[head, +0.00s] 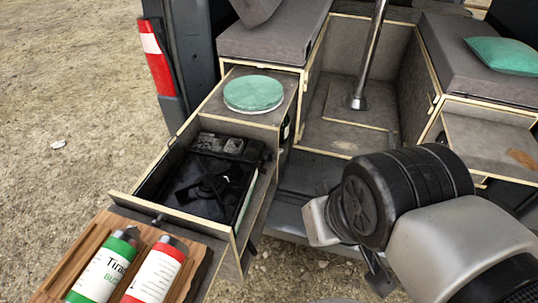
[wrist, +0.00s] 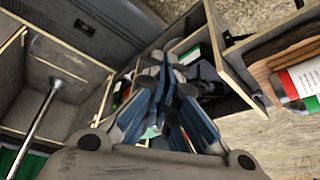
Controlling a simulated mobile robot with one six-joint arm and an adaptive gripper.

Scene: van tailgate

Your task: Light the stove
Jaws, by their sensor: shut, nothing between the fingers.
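The black camping stove (head: 207,187) sits in the pulled-out wooden drawer (head: 234,237), with a burner and pan support on top. No flame shows on it. A small dark knob-like part (head: 158,220) shows by the drawer's front wall; I cannot tell what it belongs to. In the wrist view, my gripper (wrist: 168,66) has its blue-grey fingers together and empty. Behind the fingers, part of the dark stove (wrist: 208,77) shows in the drawer, partly hidden by them. In the head view, my arm covers the lower right and the fingertips cannot be made out.
Two canisters, one green-labelled (head: 104,268) and one red-labelled (head: 155,272), lie on a wooden board (head: 62,262) in front of the drawer. A metal post (head: 368,55) stands in the van. Gravel ground at left is open.

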